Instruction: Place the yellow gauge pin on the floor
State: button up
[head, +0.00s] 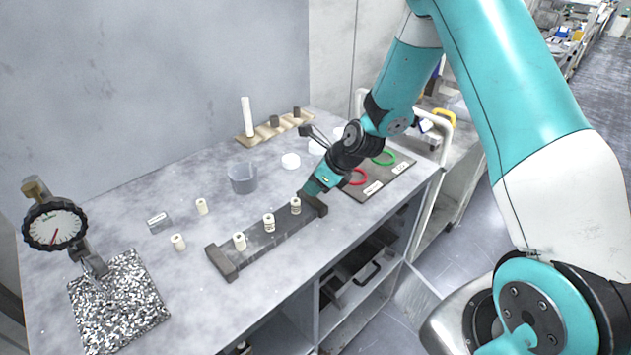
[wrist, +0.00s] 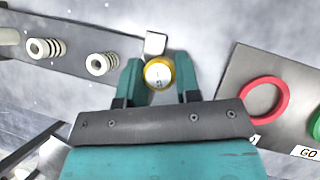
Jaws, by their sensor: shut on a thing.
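The yellow gauge pin (wrist: 159,74) shows in the wrist view as a round white top with dark marks and a yellow rim. It is between the two teal fingers of my gripper (wrist: 160,82), which are shut on it. In the head view my gripper (head: 313,190) points down at the bench beside the right end of the dark pin rack; the pin is hidden there. I cannot tell whether the pin touches the bench. The grey floor (head: 468,245) shows at the right, below the bench.
The dark rack (head: 255,253) holds several cream pins. A go/no-go board (head: 350,190) with a red ring (head: 357,177) and green ring (head: 384,158) lies right of my gripper. A dial gauge (head: 55,225) stands at left. A trolley (head: 455,150) is beside the bench.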

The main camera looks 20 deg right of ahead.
jog(key=o, duration=0.9)
jog(key=shift+f, duration=0.1)
